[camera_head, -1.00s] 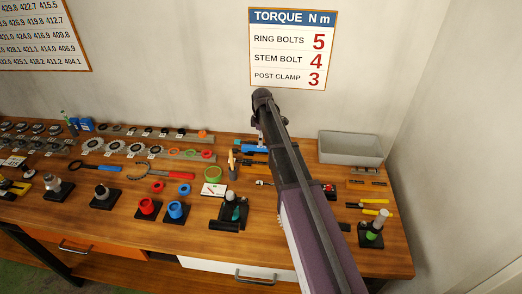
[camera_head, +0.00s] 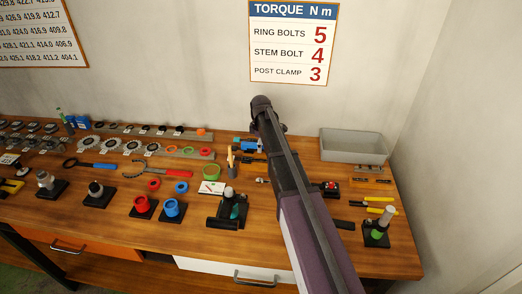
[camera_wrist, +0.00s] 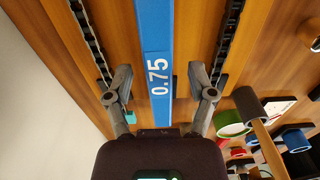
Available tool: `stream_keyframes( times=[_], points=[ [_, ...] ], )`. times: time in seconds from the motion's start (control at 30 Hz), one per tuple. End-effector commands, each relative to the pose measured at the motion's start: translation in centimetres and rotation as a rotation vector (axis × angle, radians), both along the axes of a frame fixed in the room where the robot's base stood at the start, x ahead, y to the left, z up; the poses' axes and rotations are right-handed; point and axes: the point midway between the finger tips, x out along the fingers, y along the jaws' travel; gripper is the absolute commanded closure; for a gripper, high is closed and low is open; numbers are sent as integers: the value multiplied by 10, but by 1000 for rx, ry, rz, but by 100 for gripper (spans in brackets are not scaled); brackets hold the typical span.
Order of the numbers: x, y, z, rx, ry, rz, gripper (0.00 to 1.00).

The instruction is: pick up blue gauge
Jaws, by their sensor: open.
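The blue gauge (camera_wrist: 157,50) is a long flat bar marked 0.75. It runs up the middle of the wrist view, between the two spread fingers of my gripper (camera_wrist: 159,78). The fingers are open, with a gap on each side of the bar; I cannot tell how far above it they are. In the head view a blue piece (camera_head: 246,144), likely the gauge, shows just left of my arm, which hides the rest.
Dark chain lengths (camera_wrist: 88,40) lie on both sides of the gauge. A grey bin (camera_head: 353,147) stands at the back right. Red (camera_head: 143,206) and blue (camera_head: 172,209) cups are nearer the front.

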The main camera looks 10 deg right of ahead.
Motion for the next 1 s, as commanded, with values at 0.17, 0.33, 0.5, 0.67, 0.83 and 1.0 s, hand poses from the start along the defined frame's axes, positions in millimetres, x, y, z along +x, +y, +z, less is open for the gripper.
stream_keyframes(
  times=[0.17,0.33,0.5,0.67,0.83,1.0],
  points=[
    [0,0,-2,0,0,0,29],
    [0,0,-2,0,0,0,29],
    [0,0,-2,0,0,0,29],
    [0,0,-2,0,0,0,34],
    [0,0,-2,0,0,0,85],
    [0,0,-2,0,0,0,100]
  ],
)
